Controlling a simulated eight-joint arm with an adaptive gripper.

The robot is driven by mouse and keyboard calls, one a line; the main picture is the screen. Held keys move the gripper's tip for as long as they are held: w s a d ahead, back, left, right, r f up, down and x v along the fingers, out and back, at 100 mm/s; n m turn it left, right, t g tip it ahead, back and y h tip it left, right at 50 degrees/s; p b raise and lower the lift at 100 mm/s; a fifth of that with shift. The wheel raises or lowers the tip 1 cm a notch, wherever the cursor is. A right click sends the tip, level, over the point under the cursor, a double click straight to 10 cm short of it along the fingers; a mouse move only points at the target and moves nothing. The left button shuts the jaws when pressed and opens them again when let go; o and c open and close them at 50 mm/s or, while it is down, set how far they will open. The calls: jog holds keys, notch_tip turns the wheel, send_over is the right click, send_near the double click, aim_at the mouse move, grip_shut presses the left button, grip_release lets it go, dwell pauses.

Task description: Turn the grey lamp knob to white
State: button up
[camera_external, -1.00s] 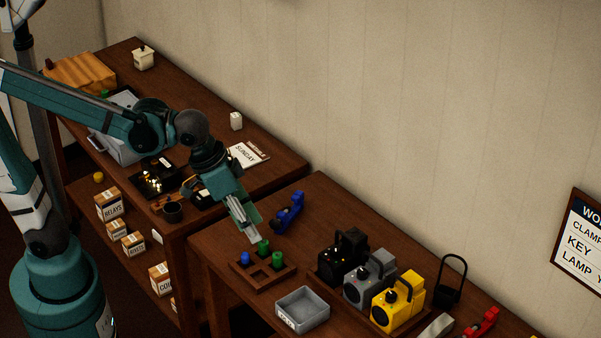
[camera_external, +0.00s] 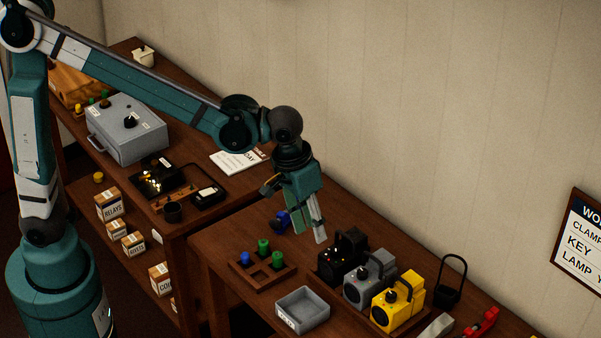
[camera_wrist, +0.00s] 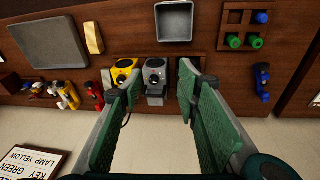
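The grey lamp (camera_external: 368,284) stands between the black lamp (camera_external: 341,256) and the yellow lamp (camera_external: 398,302) in a wooden holder on the right bench. Its small dark knob (camera_external: 363,295) is on its front; its setting is too small to read. My gripper (camera_external: 311,236) is open and empty, above and to the left of the black lamp. In the wrist view, the grey lamp (camera_wrist: 155,74) shows between my spread fingers (camera_wrist: 162,86), with its knob (camera_wrist: 154,78) visible. The right finger partly hides the black lamp (camera_wrist: 185,84).
A grey tray (camera_external: 303,311) and a wooden peg block (camera_external: 262,282) with green and blue pegs lie left of the lamps. A blue clamp (camera_external: 281,221) is behind my gripper. A black padlock-like object (camera_external: 449,288) stands to the right.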

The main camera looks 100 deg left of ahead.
jog(key=w+a+f+n+g+p, duration=0.1)
jog(key=w+a+f+n+p, duration=0.15)
jog(key=w+f, duration=0.4)
jog(key=n+g+p, duration=0.1)
jog(key=n+p, duration=0.1)
send_over(362, 271)
jog(key=shift+m, duration=0.25)
notch_tip(362, 271, down, 4)
jog(key=shift+s+f, duration=0.1)
jog(key=shift+f, duration=0.4)
jog(key=shift+f, duration=0.15)
jog(key=shift+f+p, duration=0.4)
jog(key=shift+f, duration=3.35)
jog(key=shift+c, duration=0.5)
jog(key=c, duration=0.8)
